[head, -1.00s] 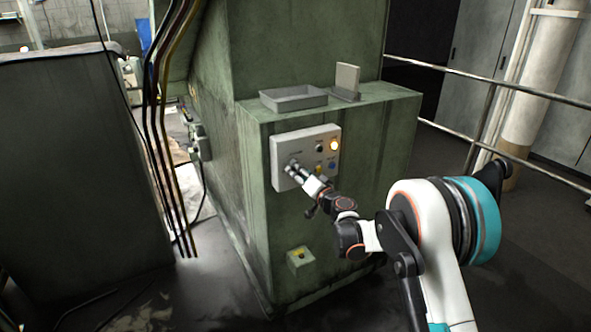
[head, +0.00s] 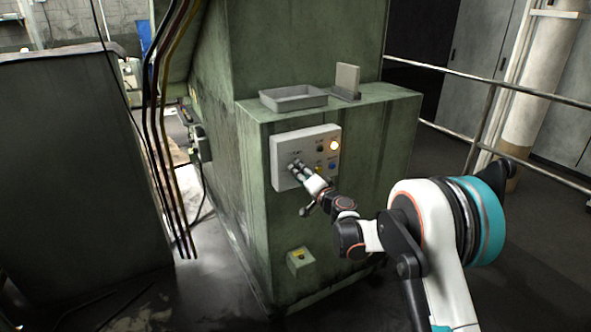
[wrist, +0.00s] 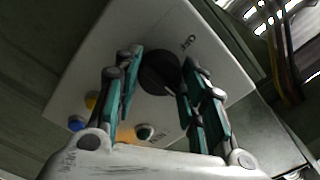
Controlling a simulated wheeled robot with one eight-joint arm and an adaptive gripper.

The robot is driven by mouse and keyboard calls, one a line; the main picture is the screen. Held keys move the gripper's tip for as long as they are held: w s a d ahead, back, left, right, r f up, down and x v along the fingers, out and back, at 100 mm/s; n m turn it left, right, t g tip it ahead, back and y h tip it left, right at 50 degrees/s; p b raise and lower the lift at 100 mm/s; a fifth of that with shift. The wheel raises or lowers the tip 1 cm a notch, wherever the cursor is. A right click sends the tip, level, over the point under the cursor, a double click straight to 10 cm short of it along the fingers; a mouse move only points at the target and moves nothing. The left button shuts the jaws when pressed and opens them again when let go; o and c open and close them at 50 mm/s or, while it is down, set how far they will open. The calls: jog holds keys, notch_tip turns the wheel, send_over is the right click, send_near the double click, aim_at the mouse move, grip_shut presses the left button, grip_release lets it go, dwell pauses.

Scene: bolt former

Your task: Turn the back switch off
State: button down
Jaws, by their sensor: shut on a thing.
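The switch is a round black knob (wrist: 159,73) on a pale control panel (head: 279,152) on the green machine. In the wrist view the word OFF is printed near the knob and RUN is printed on the panel on the other side. My gripper (wrist: 161,66) has its teal-padded fingers on either side of the knob, shut on it. In the head view my gripper (head: 297,165) is at the left part of the panel and hides the knob.
A lit yellow lamp (head: 334,145) and several coloured buttons sit to the right on the panel. A grey tray (head: 293,103) lies on the ledge above. Cables (head: 160,130) hang at left.

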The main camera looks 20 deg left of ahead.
jog(key=n+b, duration=0.2)
jog(key=n, duration=0.9)
jog(key=c, duration=1)
grip_release()
jog(key=shift+c, duration=0.2)
jog(key=b+v, duration=0.1)
jog(key=v, duration=0.7)
